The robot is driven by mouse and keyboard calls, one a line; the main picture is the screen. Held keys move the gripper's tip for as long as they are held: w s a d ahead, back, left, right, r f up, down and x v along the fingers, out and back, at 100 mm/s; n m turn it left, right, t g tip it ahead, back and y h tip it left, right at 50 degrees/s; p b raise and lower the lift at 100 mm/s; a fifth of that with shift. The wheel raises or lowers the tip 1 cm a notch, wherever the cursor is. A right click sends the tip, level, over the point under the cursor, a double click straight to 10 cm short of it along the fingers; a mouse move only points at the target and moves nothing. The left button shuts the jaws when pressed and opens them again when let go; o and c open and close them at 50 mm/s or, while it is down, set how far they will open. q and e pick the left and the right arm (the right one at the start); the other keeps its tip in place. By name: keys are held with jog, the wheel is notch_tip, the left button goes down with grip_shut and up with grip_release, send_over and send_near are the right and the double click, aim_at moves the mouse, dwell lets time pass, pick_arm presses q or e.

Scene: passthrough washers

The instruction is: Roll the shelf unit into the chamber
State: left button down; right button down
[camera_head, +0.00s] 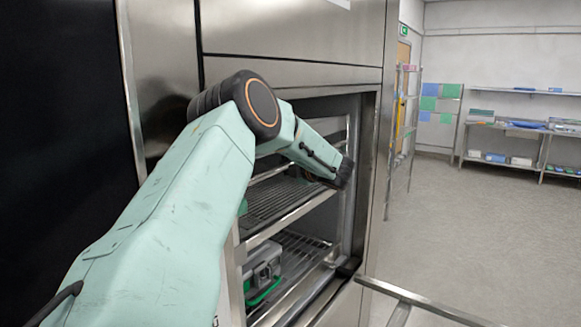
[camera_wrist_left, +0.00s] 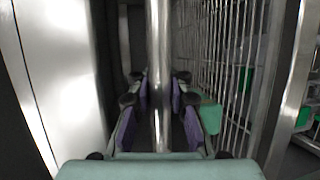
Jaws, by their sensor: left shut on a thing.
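The shelf unit (camera_head: 290,197) has wire shelves and metal posts. In the head view it stands within the opening of the steel chamber (camera_head: 367,185); how deep it sits is hard to tell. A grey case (camera_head: 263,262) with green edging is on a lower shelf. My left gripper (camera_head: 340,172) is at the unit's right side. In the left wrist view it (camera_wrist_left: 158,95) is shut on an upright round metal post (camera_wrist_left: 158,45) of the unit, between purple finger pads. The wire shelves (camera_wrist_left: 225,60) are right of the post. My left arm hides the unit's left part.
A smooth metal wall (camera_wrist_left: 70,90) is close to the left of the gripper in the wrist view. A metal rail (camera_head: 425,303) juts out at the lower right in the head view. Open floor (camera_head: 470,235) lies to the right, with stocked shelves (camera_head: 515,140) far off.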

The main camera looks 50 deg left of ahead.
pick_arm(q)
jog(key=shift+a+r, duration=0.2)
jog(key=shift+r, duration=0.15)
jog(key=shift+s+a, duration=0.15)
jog(key=shift+a, duration=0.1)
jog(key=c, duration=1.7)
grip_release()
jog(key=shift+f, duration=0.1)
jog(key=o, duration=0.5)
jog(key=shift+d, duration=0.4)
jog(key=s+d+r, duration=0.1)
jog(key=d+r, duration=0.1)
jog(key=d, duration=0.9)
jog(key=shift+d, duration=0.25)
jog(key=shift+s, duration=0.1)
